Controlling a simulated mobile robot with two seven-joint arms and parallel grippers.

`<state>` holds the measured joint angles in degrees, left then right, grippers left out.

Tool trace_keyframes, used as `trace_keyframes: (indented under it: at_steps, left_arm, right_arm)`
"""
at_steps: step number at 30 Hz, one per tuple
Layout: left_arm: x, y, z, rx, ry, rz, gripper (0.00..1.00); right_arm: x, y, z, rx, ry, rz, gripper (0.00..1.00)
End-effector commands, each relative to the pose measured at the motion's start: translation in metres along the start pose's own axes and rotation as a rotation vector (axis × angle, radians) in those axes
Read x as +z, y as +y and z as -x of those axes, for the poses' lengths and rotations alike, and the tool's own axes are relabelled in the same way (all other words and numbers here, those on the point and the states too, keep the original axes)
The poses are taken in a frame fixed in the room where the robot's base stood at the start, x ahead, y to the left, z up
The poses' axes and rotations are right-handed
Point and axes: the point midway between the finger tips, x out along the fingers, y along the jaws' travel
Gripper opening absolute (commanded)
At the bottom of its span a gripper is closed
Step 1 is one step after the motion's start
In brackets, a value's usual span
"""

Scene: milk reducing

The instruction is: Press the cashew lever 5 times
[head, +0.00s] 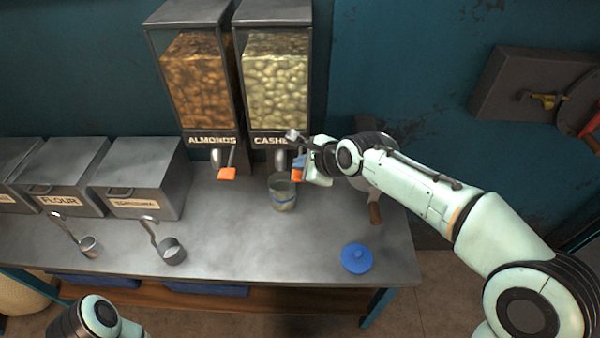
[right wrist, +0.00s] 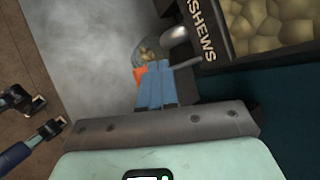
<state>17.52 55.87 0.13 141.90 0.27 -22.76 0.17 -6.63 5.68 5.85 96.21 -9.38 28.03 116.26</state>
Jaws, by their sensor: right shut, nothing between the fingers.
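The cashew dispenser (head: 275,85) stands on the counter against the wall, its label partly hidden by my right arm. Its lever has an orange tip (right wrist: 139,76), seen beside my fingers in the right wrist view. The metal spout (right wrist: 176,35) shows there too. My right gripper (head: 298,172) is shut and empty, its blue fingers (right wrist: 156,88) close by the lever; I cannot tell whether they touch it. My left gripper is out of view.
The almond dispenser (head: 200,85) with its orange-tipped lever (head: 227,174) stands to the left. Grey bins (head: 140,178) and two ladles (head: 172,250) are further left. A blue lid (head: 356,258) lies at the front right. The counter front is mostly clear.

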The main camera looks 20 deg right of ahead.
Motion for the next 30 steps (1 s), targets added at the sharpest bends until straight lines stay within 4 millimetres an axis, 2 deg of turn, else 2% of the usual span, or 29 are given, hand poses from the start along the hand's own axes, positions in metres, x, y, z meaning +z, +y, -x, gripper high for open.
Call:
trace_keyframes:
  at_steps: [30]
  left_arm:
    - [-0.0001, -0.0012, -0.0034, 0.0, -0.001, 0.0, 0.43]
  right_arm:
    - [-0.0043, 0.0045, -0.0061, 0.0, 0.0, 0.0, 0.0]
